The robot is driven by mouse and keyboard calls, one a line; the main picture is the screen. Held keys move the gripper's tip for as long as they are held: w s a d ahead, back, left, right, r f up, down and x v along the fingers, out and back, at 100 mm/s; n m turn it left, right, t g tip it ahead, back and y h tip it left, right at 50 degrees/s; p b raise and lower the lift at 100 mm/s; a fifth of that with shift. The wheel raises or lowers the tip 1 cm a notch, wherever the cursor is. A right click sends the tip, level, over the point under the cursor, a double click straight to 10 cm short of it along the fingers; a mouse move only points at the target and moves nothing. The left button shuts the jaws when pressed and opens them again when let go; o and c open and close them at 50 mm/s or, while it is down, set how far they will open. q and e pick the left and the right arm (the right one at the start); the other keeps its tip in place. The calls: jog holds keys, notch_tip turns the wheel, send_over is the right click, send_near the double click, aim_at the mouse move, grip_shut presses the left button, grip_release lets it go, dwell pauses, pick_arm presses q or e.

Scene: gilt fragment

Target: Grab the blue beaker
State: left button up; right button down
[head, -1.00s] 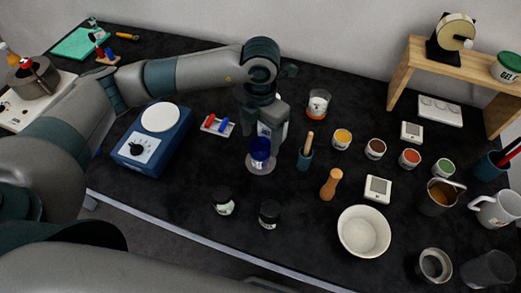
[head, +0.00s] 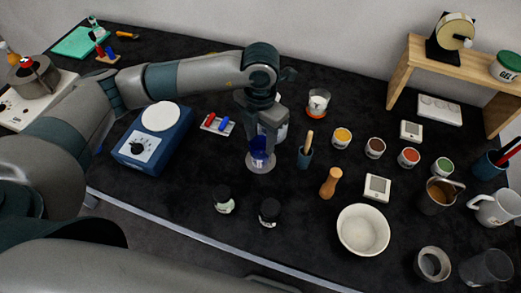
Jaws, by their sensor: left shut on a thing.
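The blue beaker (head: 258,158) stands upright on a pale round disc (head: 261,168) near the middle of the dark table. My left gripper (head: 264,139) reaches down from above and is shut on the beaker's upper part. The gripper hides the beaker's rim and part of its wall. The beaker looks to be at the height of the disc; I cannot tell whether a gap lies under it. My right gripper does not show.
A blue holder (head: 304,158) stands close on the right.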

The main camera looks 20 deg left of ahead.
pick_arm(q)
jog(key=shift+r, duration=0.1)
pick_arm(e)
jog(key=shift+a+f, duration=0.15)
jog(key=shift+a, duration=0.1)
pick_arm(q)
jog(key=shift+r+b, duration=0.2)
jog(key=shift+b, duration=0.15)
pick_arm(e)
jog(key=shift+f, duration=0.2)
